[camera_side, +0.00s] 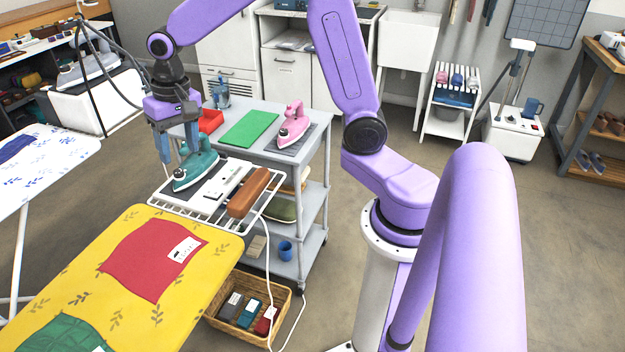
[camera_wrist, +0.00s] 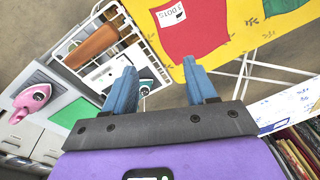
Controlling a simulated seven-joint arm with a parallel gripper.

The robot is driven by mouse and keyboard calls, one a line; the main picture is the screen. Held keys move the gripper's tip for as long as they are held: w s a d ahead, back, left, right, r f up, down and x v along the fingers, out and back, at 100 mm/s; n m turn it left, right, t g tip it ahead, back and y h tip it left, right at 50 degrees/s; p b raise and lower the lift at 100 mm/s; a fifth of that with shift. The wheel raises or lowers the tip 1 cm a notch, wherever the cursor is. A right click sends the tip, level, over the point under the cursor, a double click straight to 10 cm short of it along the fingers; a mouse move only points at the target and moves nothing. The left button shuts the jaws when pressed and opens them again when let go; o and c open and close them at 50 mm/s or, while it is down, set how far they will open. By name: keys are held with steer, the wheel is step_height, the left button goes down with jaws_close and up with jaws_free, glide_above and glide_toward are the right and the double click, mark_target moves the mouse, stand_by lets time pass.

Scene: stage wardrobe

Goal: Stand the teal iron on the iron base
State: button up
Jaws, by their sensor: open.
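The teal iron (camera_side: 197,167) rests soleplate down on a dark pad (camera_side: 212,172) on the white wire rack (camera_side: 170,202) at the ironing board's end. I take this pad to be the iron base, but cannot be sure. The iron looks upright, its nose toward the lower left. My gripper (camera_side: 178,152) is open, with its blue fingers pointing down just behind and left of the iron. In the wrist view, my gripper (camera_wrist: 159,68) is empty between its fingertips. The iron (camera_wrist: 147,84) shows there beside the left finger, partly hidden by it. Contact cannot be told.
A white labelled block (camera_side: 229,180) and a brown roll (camera_side: 250,193) lie on the rack right of the iron. The yellow board (camera_side: 90,262) is in front.

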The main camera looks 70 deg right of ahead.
steer(key=s+f+n+g, duration=0.1)
steer(key=s+n, duration=1.5)
steer(key=s, duration=1.2)
steer(key=shift+s+n, duration=0.3)
steer(key=shift+o, duration=0.2)
steer(key=shift+w+a, duration=0.15)
